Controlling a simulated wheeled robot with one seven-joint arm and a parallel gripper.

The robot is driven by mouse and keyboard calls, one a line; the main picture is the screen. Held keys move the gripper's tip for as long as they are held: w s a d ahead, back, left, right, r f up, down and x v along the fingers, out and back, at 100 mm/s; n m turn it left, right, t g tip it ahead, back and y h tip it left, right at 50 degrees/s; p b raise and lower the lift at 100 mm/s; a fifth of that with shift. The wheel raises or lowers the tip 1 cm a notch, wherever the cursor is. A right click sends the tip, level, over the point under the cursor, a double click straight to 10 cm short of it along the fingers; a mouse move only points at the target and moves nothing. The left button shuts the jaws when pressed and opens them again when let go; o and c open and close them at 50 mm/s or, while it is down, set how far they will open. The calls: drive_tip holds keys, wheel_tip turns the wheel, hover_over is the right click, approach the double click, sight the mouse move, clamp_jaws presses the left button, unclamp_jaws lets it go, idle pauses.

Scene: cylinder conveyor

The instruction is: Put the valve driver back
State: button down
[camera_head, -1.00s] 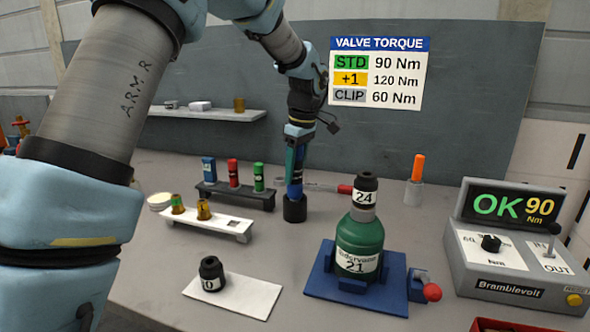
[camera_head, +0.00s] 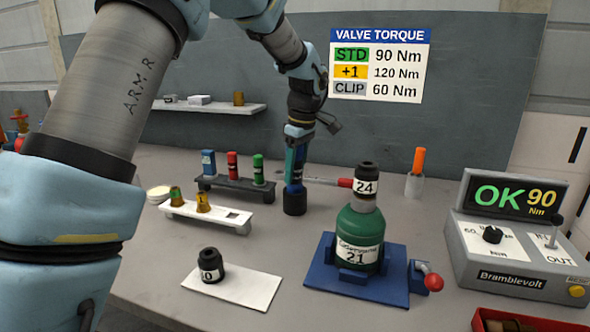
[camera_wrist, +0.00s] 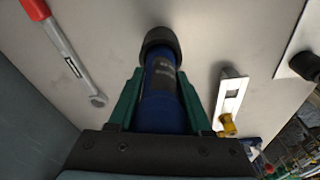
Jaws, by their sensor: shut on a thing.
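The valve driver appears to be the blue cylindrical tool in my gripper (camera_head: 296,160). Its black lower end (camera_head: 295,203) hangs upright at or just above the bench; I cannot tell whether it touches. In the wrist view my gripper's green fingers (camera_wrist: 160,108) are shut on both sides of the driver's blue body (camera_wrist: 163,90). A green bottle-like cylinder (camera_head: 360,240) labelled 21 stands in a blue fixture (camera_head: 318,270), with a black-topped valve (camera_head: 367,180) marked 24 on it.
A dark rack (camera_head: 225,186) holds blue, red and green pieces, left of the driver. A white rack (camera_head: 218,219) has two amber pieces and an empty square hole. A red-handled wrench (camera_wrist: 60,40) lies near the driver. The control box (camera_head: 520,250) reads OK 90.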

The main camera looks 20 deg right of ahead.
drive_tip(key=shift+f+b, duration=0.35)
drive_tip(key=shift+f, duration=0.15)
drive_tip(key=shift+c, duration=1.3)
unclamp_jaws()
drive_tip(key=shift+f, duration=0.15)
wheel_tip(320, 180, up, 6)
drive_tip(key=p, duration=0.4)
drive_tip(key=shift+p, duration=0.3)
